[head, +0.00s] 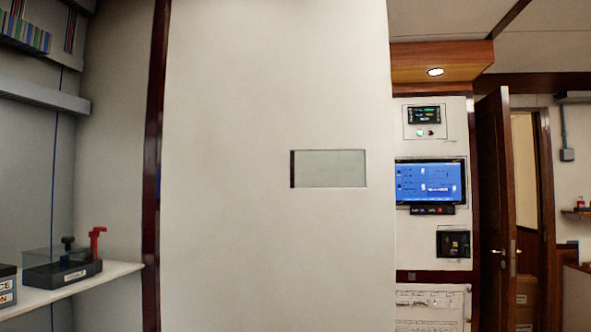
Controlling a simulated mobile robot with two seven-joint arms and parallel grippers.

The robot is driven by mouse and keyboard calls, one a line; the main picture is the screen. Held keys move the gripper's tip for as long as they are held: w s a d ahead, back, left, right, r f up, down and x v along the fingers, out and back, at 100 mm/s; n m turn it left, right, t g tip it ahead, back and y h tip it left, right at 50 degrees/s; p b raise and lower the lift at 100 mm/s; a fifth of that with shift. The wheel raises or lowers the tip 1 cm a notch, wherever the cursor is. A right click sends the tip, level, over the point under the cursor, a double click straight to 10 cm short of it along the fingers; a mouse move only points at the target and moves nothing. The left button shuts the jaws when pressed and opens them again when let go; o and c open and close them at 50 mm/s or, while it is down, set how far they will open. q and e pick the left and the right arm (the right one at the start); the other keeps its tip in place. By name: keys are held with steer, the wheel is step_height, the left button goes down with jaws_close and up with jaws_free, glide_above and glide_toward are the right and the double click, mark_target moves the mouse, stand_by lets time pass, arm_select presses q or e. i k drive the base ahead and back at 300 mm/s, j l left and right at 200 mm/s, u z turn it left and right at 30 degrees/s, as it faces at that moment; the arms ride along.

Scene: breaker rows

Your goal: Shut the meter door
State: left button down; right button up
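A large, flat cream panel (250,245) fills the middle of the head view, from top to bottom. It has a small rectangular greyish window (330,169) with a dark left edge. This may be the meter door, but no label or handle shows on it. I cannot tell how far it stands open. It hides whatever lies behind it. Neither of my grippers is in view.
A dark wooden post (153,170) borders the panel's left. At right are a blue screen (430,182) and a wooden door (495,200) standing ajar.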

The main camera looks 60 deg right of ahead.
mark_target(249, 84)
steer(key=k+l+u, duration=0.1)
steer(key=u, duration=1)
steer(key=k+l, duration=0.2)
steer(key=l, duration=0.3)
steer(key=k+l, duration=0.2)
steer(key=l, duration=0.25)
steer(key=k+l, duration=0.2)
steer(key=l, duration=0.3)
steer(key=k+l, duration=0.2)
steer(key=l, duration=0.3)
steer(key=k+l, duration=0.2)
steer(key=l, duration=0.3)
steer(key=k+l, duration=0.2)
steer(key=l, duration=0.25)
steer(key=k+l, duration=0.2)
steer(key=l, duration=0.3)
steer(key=k+l, duration=0.2)
steer(key=l, duration=0.3)
steer(key=j, duration=0.3)
steer(key=u, duration=0.05)
